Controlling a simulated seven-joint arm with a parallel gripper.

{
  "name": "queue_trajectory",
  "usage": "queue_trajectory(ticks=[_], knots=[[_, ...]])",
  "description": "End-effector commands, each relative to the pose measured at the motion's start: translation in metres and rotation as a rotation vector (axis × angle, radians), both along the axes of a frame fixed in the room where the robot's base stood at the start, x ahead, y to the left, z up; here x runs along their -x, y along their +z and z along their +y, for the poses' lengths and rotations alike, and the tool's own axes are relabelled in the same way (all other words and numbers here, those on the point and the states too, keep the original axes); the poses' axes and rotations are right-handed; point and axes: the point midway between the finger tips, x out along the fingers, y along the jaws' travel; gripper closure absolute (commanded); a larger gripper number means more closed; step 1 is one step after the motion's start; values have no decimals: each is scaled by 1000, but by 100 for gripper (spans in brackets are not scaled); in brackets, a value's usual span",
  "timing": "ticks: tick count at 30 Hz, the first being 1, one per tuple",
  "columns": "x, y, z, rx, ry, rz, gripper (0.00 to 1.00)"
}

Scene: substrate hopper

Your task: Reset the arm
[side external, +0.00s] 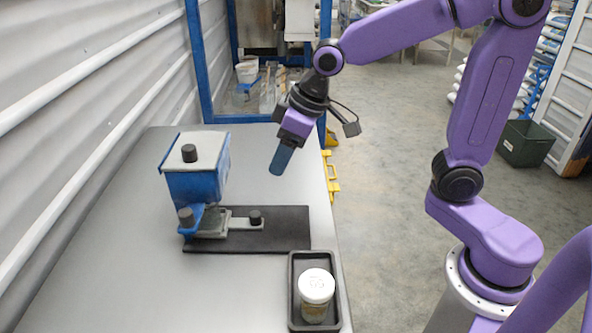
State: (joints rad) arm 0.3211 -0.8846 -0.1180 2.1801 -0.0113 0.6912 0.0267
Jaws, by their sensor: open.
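My gripper (281,160) hangs above the far right part of the table, tilted down to the left. It is open and holds nothing that I can see; one finger hides the other from this side. The blue hopper (197,183) stands below and to the left of it, apart from it. The hopper has a grey lid with a black knob (189,153) on top. A slide plate with a dark knob (255,217) sticks out to the right at its foot.
The hopper stands on a black base mat (290,238). A jar with a white lid (316,287) stands in a black tray (297,320) at the table's front right. The grey table (130,260) is clear elsewhere. A corrugated wall (70,120) runs along the left, and a blue frame post (199,70) rises behind.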

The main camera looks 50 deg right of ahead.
Motion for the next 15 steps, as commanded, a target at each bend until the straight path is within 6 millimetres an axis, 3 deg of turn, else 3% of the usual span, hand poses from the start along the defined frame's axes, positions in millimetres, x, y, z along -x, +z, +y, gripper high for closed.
queue_trajectory(ticks=[5, 15], knots=[[34, -9, -2, 29, 81, 42, 45], [130, -32, -24, 127, 301, 149, 45]])
